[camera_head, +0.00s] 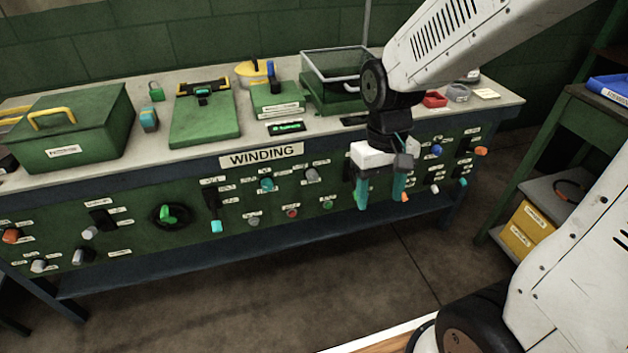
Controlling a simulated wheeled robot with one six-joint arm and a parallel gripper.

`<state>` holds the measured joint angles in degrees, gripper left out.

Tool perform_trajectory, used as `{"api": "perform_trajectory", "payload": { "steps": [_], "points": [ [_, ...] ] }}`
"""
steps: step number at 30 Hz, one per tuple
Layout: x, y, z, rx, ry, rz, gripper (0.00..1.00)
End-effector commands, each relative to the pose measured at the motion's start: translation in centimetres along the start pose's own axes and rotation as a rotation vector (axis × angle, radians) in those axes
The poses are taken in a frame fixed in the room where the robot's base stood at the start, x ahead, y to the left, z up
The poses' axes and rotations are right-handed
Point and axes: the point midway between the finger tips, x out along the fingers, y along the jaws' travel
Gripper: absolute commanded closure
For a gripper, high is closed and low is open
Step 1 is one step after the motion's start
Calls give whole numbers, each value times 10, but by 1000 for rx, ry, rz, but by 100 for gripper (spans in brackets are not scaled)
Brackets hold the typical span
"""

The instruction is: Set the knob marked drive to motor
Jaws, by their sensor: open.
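The front panel (135,238) of the green bench carries several knobs and levers with small white labels. The labels are too small to read, so I cannot tell which knob is marked drive. A teal knob (267,184) and a grey knob (311,174) sit below the WINDING sign (261,155). A blue knob (437,150) and an orange knob (481,151) are at the right end. My gripper (381,201) is open and points down in front of the right part of the panel, with nothing seen between its teal fingers. It hides part of the panel behind it.
The bench top holds a green box with a yellow handle (75,128), a green flat case (204,120) and a clear-walled bin (335,70). A shelf with yellow boxes (528,226) stands at right. The floor (300,280) before the bench is clear.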

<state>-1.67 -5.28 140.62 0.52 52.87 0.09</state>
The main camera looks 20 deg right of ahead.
Motion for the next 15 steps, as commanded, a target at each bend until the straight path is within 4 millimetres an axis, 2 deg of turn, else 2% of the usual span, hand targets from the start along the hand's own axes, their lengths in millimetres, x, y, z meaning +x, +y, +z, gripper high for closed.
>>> {"api": "perform_trajectory", "payload": {
  "steps": [1, 3, 8, 15],
  "points": [
    [20, -1, -18, -1, -3, -1, 41],
    [44, -3, -45, -2, 20, -2, 41],
    [107, -7, -105, -2, 103, -3, 41],
    [213, -11, -188, 2, 309, -3, 41]
  ]
}}
